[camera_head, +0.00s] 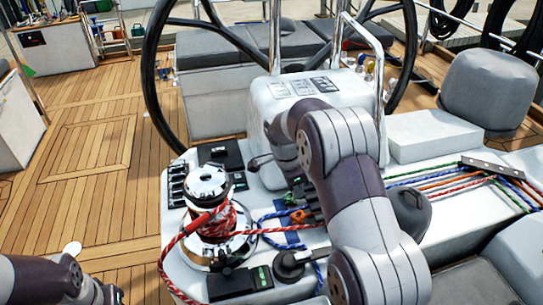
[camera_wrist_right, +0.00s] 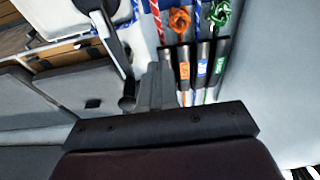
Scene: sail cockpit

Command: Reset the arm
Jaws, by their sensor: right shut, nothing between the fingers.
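My right arm reaches up from the lower right in the head view and bends down over the white cockpit console (camera_head: 262,105). Its gripper (camera_head: 301,190) is small and partly hidden by my own arm, near the rope clutches. In the right wrist view the fingers of this gripper (camera_wrist_right: 155,88) are together with nothing between them. The clutches (camera_wrist_right: 195,68), with orange, blue and green labels, lie just beyond the fingers. My left arm shows only at the lower left corner of the head view. Its gripper (camera_head: 110,293) is cut off at the bottom edge, so its fingers are hidden.
A chrome winch (camera_head: 212,205) wrapped with red rope stands left of my right arm. A large black steering wheel (camera_head: 155,75) and a steel rail (camera_head: 372,45) rise behind. Coloured ropes (camera_head: 450,182) run to the right. The wooden deck (camera_head: 85,215) at left is open.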

